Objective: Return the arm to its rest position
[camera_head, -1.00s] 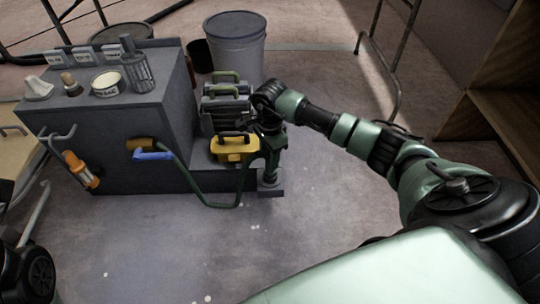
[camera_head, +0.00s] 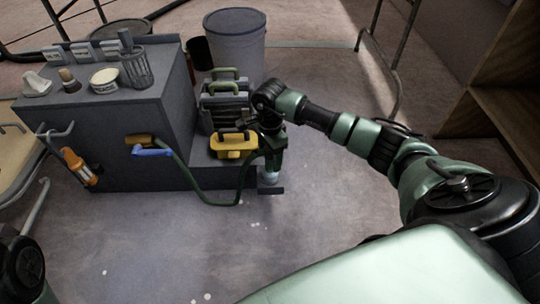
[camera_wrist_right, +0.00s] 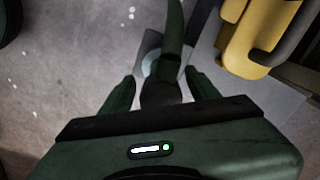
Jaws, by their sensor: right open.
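My right arm reaches in from the right in the head view. Its gripper (camera_head: 272,163) points down just right of the yellow box (camera_head: 234,146), low beside the grey bench step. In the right wrist view the fingers (camera_wrist_right: 162,90) are apart, one on each side of a dark upright fitting with a pale round base (camera_wrist_right: 158,64). A green hose (camera_wrist_right: 173,28) runs up to this fitting. I cannot tell whether the fingers touch it. My left gripper is out of view.
The grey bench (camera_head: 130,110) carries a mesh cup (camera_head: 138,70) and a white tub (camera_head: 104,79). Stacked cases (camera_head: 226,105) stand behind the yellow box. A blue handle (camera_head: 152,153) hangs on the bench front. A grey bin (camera_head: 236,45) is behind.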

